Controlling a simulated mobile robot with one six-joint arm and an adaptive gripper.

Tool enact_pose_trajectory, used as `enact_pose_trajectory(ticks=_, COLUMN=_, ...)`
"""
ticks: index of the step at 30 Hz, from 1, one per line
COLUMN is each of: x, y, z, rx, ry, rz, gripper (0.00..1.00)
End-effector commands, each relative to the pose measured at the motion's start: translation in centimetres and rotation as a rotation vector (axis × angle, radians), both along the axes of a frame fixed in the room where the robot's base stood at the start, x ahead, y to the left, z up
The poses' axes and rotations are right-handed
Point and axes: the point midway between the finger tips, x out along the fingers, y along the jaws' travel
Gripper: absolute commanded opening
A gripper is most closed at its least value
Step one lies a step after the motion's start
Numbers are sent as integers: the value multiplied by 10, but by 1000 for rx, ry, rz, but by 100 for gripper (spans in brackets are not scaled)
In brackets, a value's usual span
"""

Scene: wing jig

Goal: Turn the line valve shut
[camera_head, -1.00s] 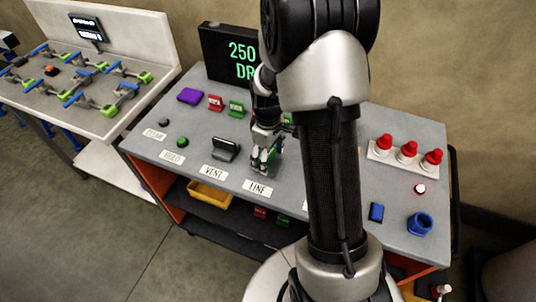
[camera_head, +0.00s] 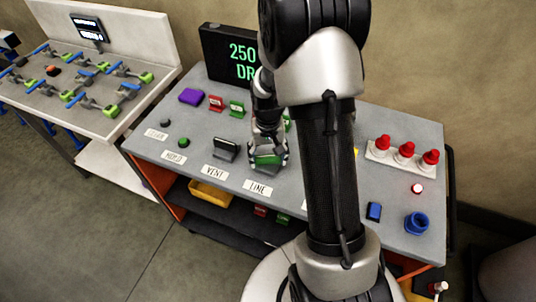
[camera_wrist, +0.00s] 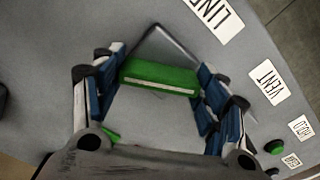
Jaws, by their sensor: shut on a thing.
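The line valve has a green bar handle (camera_head: 267,160), just behind the LINE label (camera_head: 257,187) on the grey bench top. My gripper (camera_head: 268,154) is down over this handle and shut on it. In the wrist view the green handle (camera_wrist: 158,77) lies crosswise between the two blue-padded fingers of my gripper (camera_wrist: 160,80). The handle now runs roughly left to right in the head view, in line with the bench's front edge. A grey plate shows behind the handle in the wrist view. The valve's base is mostly hidden.
The vent valve's dark handle (camera_head: 226,150) stands close on the left, behind the VENT label (camera_head: 215,172). Red and green tags (camera_head: 236,108) and a purple block (camera_head: 191,96) sit farther back. A display (camera_head: 230,55) stands at the rear. Red-topped white pieces (camera_head: 406,150) are at right.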

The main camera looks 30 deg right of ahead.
Motion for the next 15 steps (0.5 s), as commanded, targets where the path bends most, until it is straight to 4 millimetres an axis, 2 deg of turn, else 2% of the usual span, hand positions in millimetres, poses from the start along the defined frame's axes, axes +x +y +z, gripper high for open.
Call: enact_pose_trajectory(ticks=15, x=0, y=0, z=0, rx=-1, ry=-1, rz=-393, gripper=43)
